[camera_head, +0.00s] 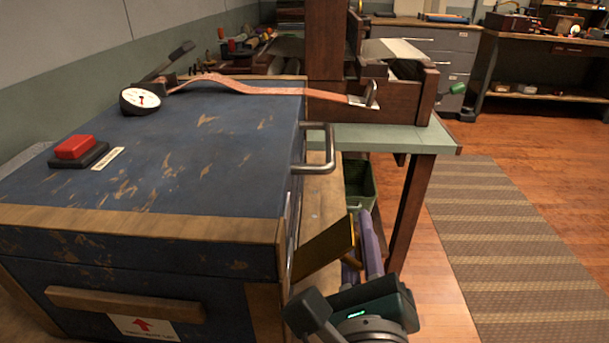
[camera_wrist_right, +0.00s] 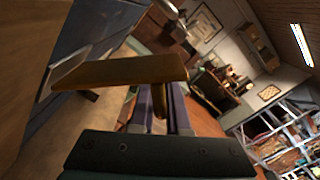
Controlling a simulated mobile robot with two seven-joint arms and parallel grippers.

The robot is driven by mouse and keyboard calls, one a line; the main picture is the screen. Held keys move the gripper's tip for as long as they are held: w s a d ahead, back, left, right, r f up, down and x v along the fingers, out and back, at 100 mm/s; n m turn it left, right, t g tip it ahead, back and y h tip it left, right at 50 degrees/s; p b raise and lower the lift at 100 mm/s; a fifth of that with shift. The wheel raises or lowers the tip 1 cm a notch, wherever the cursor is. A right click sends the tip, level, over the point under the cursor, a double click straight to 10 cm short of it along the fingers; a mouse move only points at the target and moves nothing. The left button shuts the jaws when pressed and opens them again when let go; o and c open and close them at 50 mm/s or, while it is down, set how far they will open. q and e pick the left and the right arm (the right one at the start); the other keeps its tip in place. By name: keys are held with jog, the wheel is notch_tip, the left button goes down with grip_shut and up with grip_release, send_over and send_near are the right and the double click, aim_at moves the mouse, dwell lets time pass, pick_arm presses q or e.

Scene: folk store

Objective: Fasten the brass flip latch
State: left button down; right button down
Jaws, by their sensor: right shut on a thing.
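The brass flip latch (camera_head: 325,250) is a flat plate standing out from the right side of a worn blue chest (camera_head: 200,170), near its front corner. The plate slopes up and away from the chest side. In the right wrist view the latch (camera_wrist_right: 120,73) crosses the picture, with a short brass peg below it. My right gripper (camera_head: 368,240), with purple fingers, is beside the plate's outer end. Its fingers (camera_wrist_right: 162,105) are shut around the peg. The catch on the chest side is hidden in the head view. My left gripper is not in view.
A steel handle (camera_head: 325,150) sticks out from the chest's right side beyond the latch. A red button (camera_head: 75,147), a dial gauge (camera_head: 140,100) and a pink strap (camera_head: 250,88) are on top. A green-topped table (camera_head: 390,138) stands behind. The floor at right is open.

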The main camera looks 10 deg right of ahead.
jog(key=r+n+p, duration=0.1)
jog(key=a+r+n+p, duration=0.1)
jog(key=n, duration=0.1)
jog(key=shift+w+r+n+p, duration=0.2)
jog(key=shift+r+n+p, duration=0.1)
jog(key=shift+r, duration=0.05)
jog(key=shift+w+a+r+n+p, duration=0.15)
jog(key=shift+a+r+n+p, duration=0.3)
jog(key=shift+n, duration=0.5)
jog(key=shift+w+a+r+n+p, duration=0.1)
jog(key=shift+a+r+n+p, duration=0.25)
jog(key=shift+n, duration=0.6)
jog(key=shift+a, duration=0.2)
jog(key=c, duration=0.9)
grip_release()
jog(key=shift+f, duration=0.15)
jog(key=shift+s, duration=0.15)
